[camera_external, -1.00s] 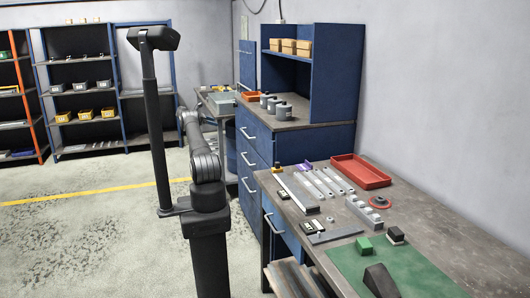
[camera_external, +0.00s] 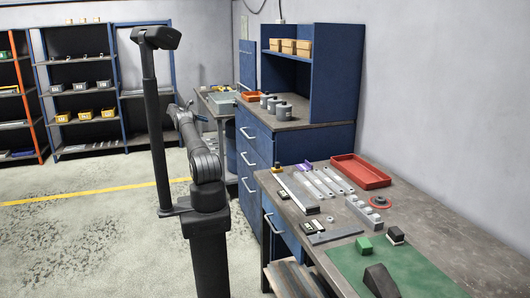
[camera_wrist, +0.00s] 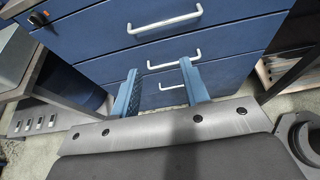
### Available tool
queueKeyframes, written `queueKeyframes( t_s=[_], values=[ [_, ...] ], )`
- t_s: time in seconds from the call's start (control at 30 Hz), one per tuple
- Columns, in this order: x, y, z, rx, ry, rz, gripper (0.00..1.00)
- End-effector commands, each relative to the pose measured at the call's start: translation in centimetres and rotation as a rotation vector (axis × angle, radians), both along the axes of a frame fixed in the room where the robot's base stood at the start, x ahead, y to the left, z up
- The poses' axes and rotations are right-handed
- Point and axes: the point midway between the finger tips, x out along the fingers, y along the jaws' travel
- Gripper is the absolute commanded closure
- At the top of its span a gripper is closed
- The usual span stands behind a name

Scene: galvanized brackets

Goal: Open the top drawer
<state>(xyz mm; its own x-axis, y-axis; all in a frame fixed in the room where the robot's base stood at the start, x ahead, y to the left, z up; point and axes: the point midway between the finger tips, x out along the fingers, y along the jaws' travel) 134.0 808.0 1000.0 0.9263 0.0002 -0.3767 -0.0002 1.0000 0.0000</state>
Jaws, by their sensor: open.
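The blue drawer cabinet (camera_external: 255,158) stands behind the workbench, its drawers looking closed. Its top drawer has a pale bar handle (camera_external: 247,133). In the wrist view the topmost visible handle (camera_wrist: 165,20) lies near the upper edge, with two more handles below it. My gripper (camera_wrist: 159,67) is open and empty, its two blue fingers pointing at the cabinet front. In the image the fingertips lie below the topmost handle, around the middle handle (camera_wrist: 174,61). No contact is clear. In the external view my arm largely hides the gripper.
The workbench (camera_external: 440,215) at the right holds metal parts, a red tray (camera_external: 360,172) and a green mat (camera_external: 415,268). Grey cylinders (camera_external: 283,112) stand on the cabinet top. A grey cart (camera_external: 218,110) is beyond the cabinet. Open floor lies left of my arm.

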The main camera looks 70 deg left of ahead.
Motion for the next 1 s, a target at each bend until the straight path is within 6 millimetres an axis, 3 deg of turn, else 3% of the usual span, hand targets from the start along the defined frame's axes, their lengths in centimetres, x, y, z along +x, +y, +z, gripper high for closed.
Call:
queueKeyframes(
  t_s=[0.27,0.63,1.0],
  values=[
    [1.9,-0.2,-0.5,0.158,-0.055,-0.042,0.66],
    [7.0,-1.4,-2.8,0.701,-0.146,-0.087,0.66],
    [10.5,-4.3,-6.3,1.213,-0.045,-0.086,0.66]
  ],
)
